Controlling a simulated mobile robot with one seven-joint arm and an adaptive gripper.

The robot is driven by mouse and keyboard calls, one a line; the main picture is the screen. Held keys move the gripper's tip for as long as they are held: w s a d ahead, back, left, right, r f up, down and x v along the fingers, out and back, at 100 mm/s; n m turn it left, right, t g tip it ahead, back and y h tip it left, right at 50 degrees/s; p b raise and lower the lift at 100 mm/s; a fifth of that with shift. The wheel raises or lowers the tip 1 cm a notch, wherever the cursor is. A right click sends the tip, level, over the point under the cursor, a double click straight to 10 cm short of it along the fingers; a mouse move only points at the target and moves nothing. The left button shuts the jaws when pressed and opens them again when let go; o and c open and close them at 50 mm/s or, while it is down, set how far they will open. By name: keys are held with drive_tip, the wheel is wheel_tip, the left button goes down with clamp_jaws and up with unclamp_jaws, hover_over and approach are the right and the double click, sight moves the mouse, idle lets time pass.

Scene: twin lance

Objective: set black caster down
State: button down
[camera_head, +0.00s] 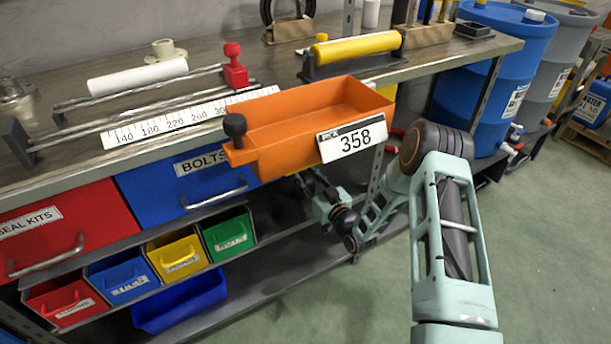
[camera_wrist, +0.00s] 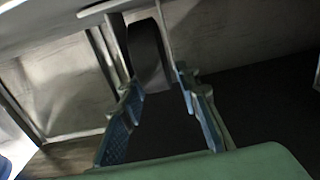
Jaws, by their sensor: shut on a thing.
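My gripper (camera_head: 312,188) is low in front of the bench, just under the orange bin. Its fingers are partly hidden there, and I cannot make out the caster in the head view. In the wrist view my gripper (camera_wrist: 160,86) is closed around a dark, rounded thing, which I take to be the black caster (camera_wrist: 148,50). The caster sits between the two blue-padded fingers and reaches past their tips. The wrist view is dark, so its lower part is unclear.
The orange bin (camera_head: 285,120), labelled 358, sits at the bench's front edge above my gripper. A black knob (camera_head: 235,126) is at its left end. A grey lower shelf (camera_head: 285,242) holds several small coloured bins. Green floor (camera_head: 553,220) is clear.

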drive_tip(key=c, duration=1.5)
unclamp_jaws()
drive_tip(key=shift+f, duration=0.1)
drive_tip(key=shift+o, duration=0.2)
drive_tip(key=shift+s+d+r, duration=0.1)
drive_tip(key=shift+r, duration=0.1)
drive_tip(key=p+v, duration=0.3)
drive_tip(key=v, duration=0.8)
drive_tip(key=shift+s+d, duration=0.2)
drive_tip(key=shift+s, duration=0.1)
drive_tip(key=shift+p, duration=0.3)
